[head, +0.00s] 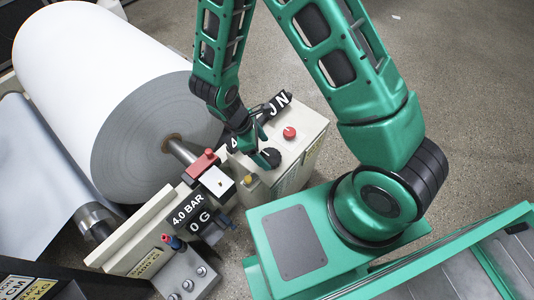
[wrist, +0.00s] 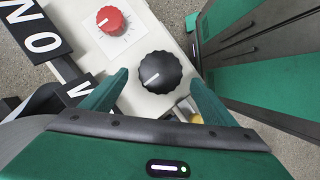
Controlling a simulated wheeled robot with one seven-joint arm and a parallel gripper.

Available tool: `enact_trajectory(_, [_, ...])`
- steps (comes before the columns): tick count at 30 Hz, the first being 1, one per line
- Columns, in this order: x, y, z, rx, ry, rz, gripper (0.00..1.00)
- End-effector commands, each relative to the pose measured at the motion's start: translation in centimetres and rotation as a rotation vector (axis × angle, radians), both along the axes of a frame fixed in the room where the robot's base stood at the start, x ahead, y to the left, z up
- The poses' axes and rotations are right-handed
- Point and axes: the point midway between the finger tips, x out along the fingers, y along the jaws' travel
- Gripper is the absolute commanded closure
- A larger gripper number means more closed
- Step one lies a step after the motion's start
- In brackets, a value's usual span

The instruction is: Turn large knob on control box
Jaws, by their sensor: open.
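The control box (head: 291,158) is a cream-coloured box in the middle of the head view. Its top face also shows in the wrist view (wrist: 130,50). The large black knob (wrist: 160,72) has a ribbed edge and a white pointer line. In the head view the knob (head: 270,157) is close to my gripper. My gripper (head: 257,147) is over the box top. In the wrist view my gripper (wrist: 162,85) is open, with one green finger to the left of the black knob and one to the right. I cannot tell whether either finger touches it.
A smaller red knob (wrist: 112,20) is on the same top, and a yellow button (head: 248,179) is at the box's near side. Black lettered signs (head: 187,210) stand nearby. A large paper roll (head: 112,85) is at the left. The floor (head: 465,110) at right is clear.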

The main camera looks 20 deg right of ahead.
Motion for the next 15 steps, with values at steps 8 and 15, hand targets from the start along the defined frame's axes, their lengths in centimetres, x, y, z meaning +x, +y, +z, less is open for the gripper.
enact_trajectory(8, [-0.4,-1.3,-3.0,-0.001,0.001,-0.001,0.20])
enact_trajectory(15, [-0.4,-1.5,-3.6,0.000,0.000,-0.001,0.20])
